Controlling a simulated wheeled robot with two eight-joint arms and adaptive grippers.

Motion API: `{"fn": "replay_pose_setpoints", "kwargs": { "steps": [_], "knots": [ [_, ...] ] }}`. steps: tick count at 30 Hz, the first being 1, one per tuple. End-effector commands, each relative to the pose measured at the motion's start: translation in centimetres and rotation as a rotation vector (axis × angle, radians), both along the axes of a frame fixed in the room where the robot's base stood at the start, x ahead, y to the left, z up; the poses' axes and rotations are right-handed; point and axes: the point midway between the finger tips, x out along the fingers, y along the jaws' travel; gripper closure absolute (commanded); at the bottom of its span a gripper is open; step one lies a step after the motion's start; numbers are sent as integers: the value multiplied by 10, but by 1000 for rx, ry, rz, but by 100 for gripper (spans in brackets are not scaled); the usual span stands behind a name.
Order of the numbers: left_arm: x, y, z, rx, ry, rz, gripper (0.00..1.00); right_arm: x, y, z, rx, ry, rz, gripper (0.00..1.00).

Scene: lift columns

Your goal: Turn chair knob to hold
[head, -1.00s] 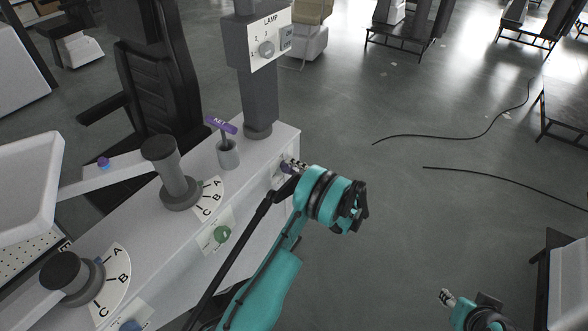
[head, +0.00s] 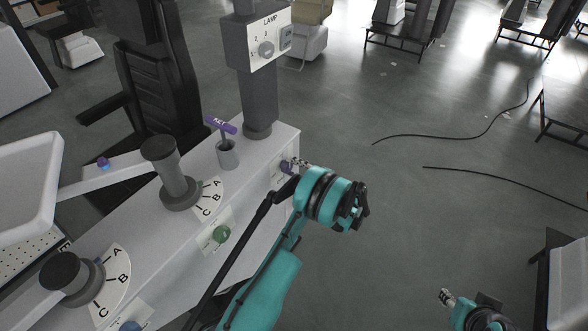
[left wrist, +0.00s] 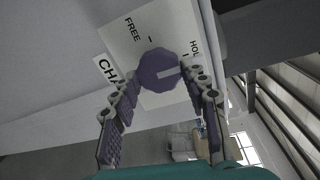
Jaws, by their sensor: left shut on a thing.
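The purple chair knob (left wrist: 158,72) shows in the left wrist view on a white plate marked FREE at upper left and HOL, partly cut off, at right. The knob's white line points right and slightly up, toward the mark beside HOL. My left gripper (left wrist: 166,84) has one finger on each side of the knob and is shut on it. In the head view the knob (head: 286,167) is on the side face of the white console, and my left gripper (head: 297,165) meets it there. My right gripper (head: 447,297) is at the lower right, away from the console; its jaw gap is too small to tell.
The white console (head: 262,190) carries a green knob (head: 221,234), grey levers with A-B-C dials, a cup (head: 228,155) with a purple-headed tool, and a lamp column (head: 259,100). A black chair (head: 160,75) stands behind. Open floor with cables lies to the right.

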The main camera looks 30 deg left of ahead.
Motion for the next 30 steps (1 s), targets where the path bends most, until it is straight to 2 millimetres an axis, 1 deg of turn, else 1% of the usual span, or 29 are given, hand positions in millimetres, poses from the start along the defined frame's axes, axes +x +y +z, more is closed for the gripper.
{"fn": "replay_pose_setpoints", "kwargs": {
  "steps": [2,3,5,14,17,20,27,30],
  "knots": [
    [0,1,0,1,1,0,84,0,0,0,0,0,0,60],
    [0,1,0,1,1,0,50,0,0,0,0,0,0,60],
    [0,1,0,1,1,0,35,0,0,0,0,0,0,60],
    [0,0,0,0,0,0,34,0,0,0,0,0,0,60],
    [0,-6,1,1,0,-1,34,0,0,0,0,0,0,60],
    [-1,-21,2,0,0,-3,34,0,0,0,0,0,0,60],
    [-5,-74,6,1,1,-3,34,0,0,0,0,0,0,60],
    [-7,-93,8,1,0,-2,34,0,0,0,0,0,0,60]
  ]
}}
